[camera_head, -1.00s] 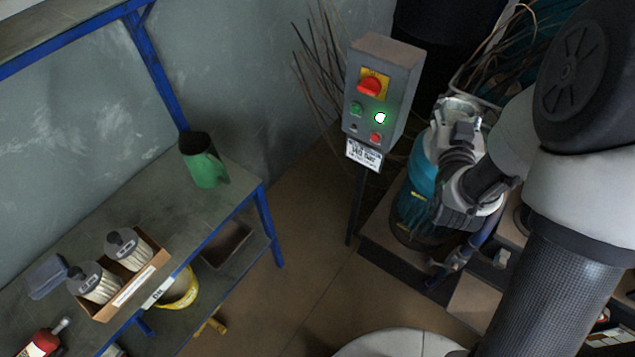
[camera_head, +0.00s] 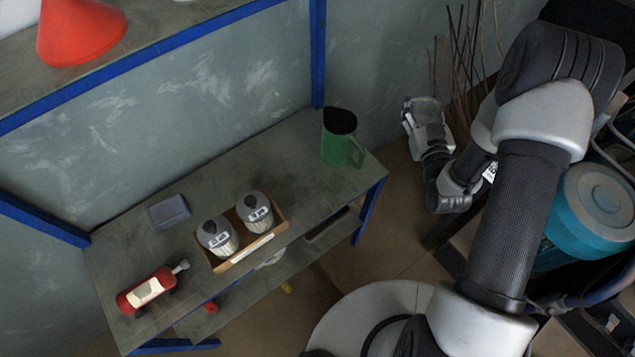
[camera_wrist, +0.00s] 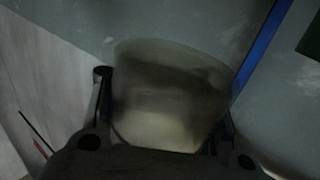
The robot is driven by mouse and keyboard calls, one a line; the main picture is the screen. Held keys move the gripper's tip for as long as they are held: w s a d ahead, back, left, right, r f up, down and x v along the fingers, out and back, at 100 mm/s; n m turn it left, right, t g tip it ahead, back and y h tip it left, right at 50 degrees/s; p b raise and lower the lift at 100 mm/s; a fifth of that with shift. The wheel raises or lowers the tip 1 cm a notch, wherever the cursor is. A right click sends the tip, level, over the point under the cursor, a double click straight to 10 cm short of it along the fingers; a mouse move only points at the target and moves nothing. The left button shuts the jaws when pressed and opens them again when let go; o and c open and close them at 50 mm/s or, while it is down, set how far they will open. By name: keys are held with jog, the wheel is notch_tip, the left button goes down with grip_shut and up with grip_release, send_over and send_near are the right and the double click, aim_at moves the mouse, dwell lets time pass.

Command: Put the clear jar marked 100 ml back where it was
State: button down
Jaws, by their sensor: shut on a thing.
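A clear, cloudy jar (camera_wrist: 165,105) fills the middle of the wrist view, with something pale in its lower part. The picture is dark and blurred, and I cannot read any marking on it. My gripper (camera_wrist: 168,88) is shut on the jar, with one dark finger on each side. In the head view my gripper (camera_head: 424,118) is in the air right of the workbench (camera_head: 120,250), near the wall. The bench holds a cardboard tray (camera_head: 262,243) with two grey-lidded containers (camera_head: 218,236) (camera_head: 256,212).
A green jug (camera_head: 341,140) stands at the bench's right end. A blue-grey box (camera_head: 170,212) and a red bottle (camera_head: 146,291) lie to the left. A red cone (camera_head: 80,32) sits on the upper shelf. Thin sticks (camera_head: 465,45) rise behind my gripper. A teal drum (camera_head: 590,215) stands right.

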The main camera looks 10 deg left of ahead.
jog(key=s+a+f+n+g+y+p, duration=0.35)
jog(key=s+f+y, duration=0.25)
jog(key=s+f, duration=0.5)
jog(key=s+a+f+n+g+y+p, duration=0.1)
jog(key=s+a+f+n+g+y, duration=0.15)
jog(key=s, duration=0.45)
jog(key=s+a+f+n+g+y+p, duration=0.1)
jog(key=s+a+f+n+p, duration=0.2)
jog(key=s, duration=0.4)
jog(key=shift+m, duration=0.6)
jog(key=b+x, duration=0.1)
jog(key=x, duration=0.5)
jog(key=b+x, duration=0.2)
jog(key=x, duration=0.3)
jog(key=b+x, duration=0.2)
jog(key=x, duration=0.4)
jog(key=shift+s+a, duration=0.15)
jog(key=shift+a, duration=0.4)
jog(key=shift+a+f, duration=0.1)
jog(key=shift+a, duration=0.05)
